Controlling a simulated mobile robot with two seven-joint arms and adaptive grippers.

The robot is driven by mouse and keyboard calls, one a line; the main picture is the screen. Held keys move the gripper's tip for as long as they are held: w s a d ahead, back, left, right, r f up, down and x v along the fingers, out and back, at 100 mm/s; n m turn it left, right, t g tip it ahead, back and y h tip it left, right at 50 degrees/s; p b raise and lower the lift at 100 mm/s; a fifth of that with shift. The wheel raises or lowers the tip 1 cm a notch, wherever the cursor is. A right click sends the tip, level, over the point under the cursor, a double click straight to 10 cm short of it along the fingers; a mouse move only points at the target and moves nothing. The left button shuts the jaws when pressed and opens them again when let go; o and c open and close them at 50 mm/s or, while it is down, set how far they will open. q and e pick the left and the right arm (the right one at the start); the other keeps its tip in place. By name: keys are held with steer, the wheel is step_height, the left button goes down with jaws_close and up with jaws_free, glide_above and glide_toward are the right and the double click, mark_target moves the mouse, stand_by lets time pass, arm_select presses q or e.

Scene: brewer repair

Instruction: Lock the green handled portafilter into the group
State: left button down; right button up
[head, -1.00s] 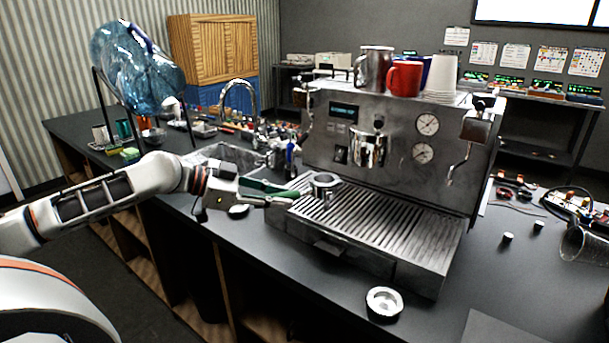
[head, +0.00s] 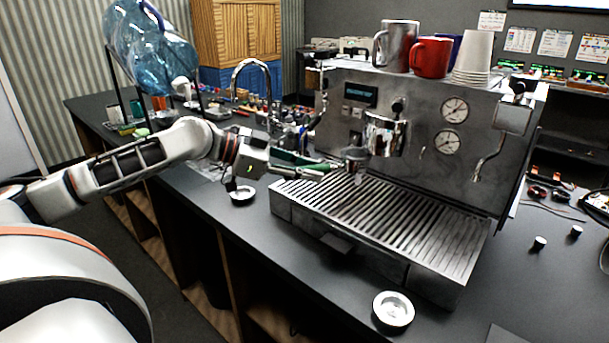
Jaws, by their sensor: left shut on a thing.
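The green handled portafilter (head: 354,159) is in my left gripper (head: 318,171), which is shut on its green handle. Its metal basket end points right, toward the machine. The group (head: 384,133) is the chrome cylinder on the front of the espresso machine (head: 415,115). The basket is just below and left of the group in the picture; I cannot tell whether they touch. The slotted drip tray (head: 400,225) lies below. My right gripper is not in view.
Mugs and paper cups (head: 472,58) stand on top of the machine. A steam wand (head: 488,155) hangs at its right. A small round metal dish (head: 393,308) sits on the counter in front. The counter at the lower right is mostly clear.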

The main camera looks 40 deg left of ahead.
mark_target(342, 162)
arm_select(q)
steer(key=shift+w+d+f+b, duration=0.15)
steer(key=shift+w+d+b, duration=0.15)
steer(key=shift+b, duration=0.2)
steer(key=shift+w+d+r+p, duration=0.3)
steer(key=shift+w+r+p, duration=0.05)
steer(key=shift+w+p, duration=0.05)
steer(key=shift+w+d+p, duration=0.35)
steer(key=shift+w+d, duration=0.25)
steer(key=shift+d, duration=0.1)
steer(key=shift+w+d+f+p, duration=0.2)
steer(key=shift+w+d+p, duration=0.6)
steer(key=shift+w+d, duration=0.4)
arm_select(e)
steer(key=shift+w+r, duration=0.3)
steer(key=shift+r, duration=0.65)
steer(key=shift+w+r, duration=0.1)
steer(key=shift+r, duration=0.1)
arm_select(q)
steer(key=shift+s+r+p, duration=0.1)
steer(key=shift+r+p, duration=0.2)
steer(key=shift+p, duration=0.25)
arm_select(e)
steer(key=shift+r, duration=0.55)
arm_select(q)
steer(key=shift+p, duration=1.1)
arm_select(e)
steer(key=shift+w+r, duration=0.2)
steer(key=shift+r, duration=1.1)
